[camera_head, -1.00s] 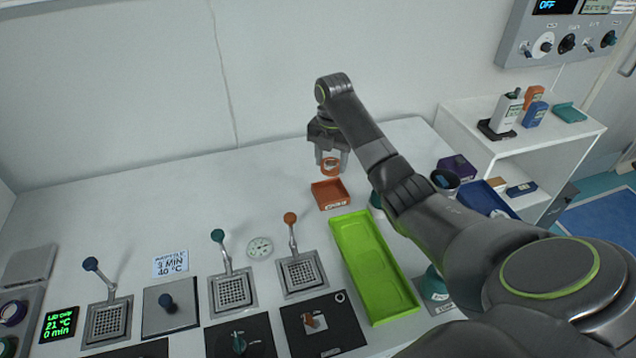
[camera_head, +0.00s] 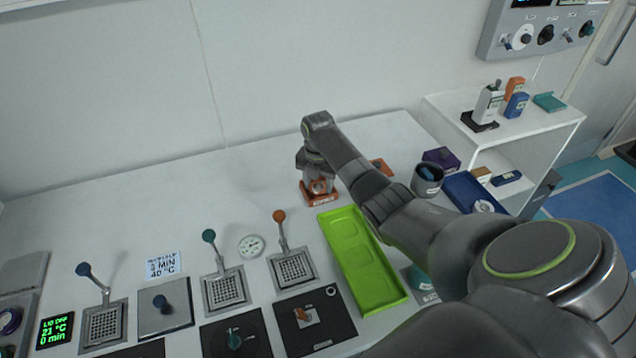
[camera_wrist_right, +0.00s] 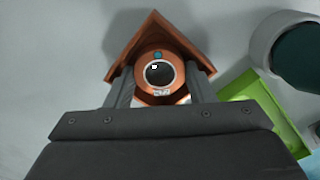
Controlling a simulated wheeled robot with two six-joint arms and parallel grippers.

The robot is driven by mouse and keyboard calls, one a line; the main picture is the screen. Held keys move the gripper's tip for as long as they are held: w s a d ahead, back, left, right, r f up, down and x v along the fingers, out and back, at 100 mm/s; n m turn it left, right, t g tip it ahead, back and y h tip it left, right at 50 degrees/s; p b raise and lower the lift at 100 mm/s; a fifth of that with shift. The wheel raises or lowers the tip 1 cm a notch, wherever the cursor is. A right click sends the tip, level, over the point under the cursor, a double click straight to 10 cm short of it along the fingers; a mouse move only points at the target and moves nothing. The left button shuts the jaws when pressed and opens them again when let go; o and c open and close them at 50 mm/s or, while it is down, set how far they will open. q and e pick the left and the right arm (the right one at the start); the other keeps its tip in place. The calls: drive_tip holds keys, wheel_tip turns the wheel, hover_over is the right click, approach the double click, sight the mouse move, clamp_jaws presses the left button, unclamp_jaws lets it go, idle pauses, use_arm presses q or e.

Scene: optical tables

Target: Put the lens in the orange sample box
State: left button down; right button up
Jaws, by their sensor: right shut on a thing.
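The orange sample box (camera_head: 308,199) stands on the white table, with my right gripper (camera_head: 319,184) directly over it, its fingers reaching down to the box opening. In the right wrist view the fingers (camera_wrist_right: 159,88) are shut on the lens (camera_wrist_right: 158,73), a dark round glass in an orange mount with a small teal mark. The walls of the orange box (camera_wrist_right: 135,40) surround the lens in that view. Whether the lens touches the box floor cannot be told. My left gripper is not in view.
A long green tray (camera_head: 364,265) lies just right of the box. Toggle levers on grid plates (camera_head: 292,270) stand in front. An orange item (camera_head: 383,168) lies behind my arm, near a dark cup (camera_head: 428,180) and a purple box (camera_head: 441,159). The table left of the box is clear.

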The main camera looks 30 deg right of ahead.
sight(318, 187)
drive_tip(key=shift+f, duration=0.1)
drive_tip(key=o, duration=0.7)
wheel_tip(318, 187, up, 12)
drive_tip(key=b, duration=0.2)
drive_tip(key=shift+r, duration=0.2)
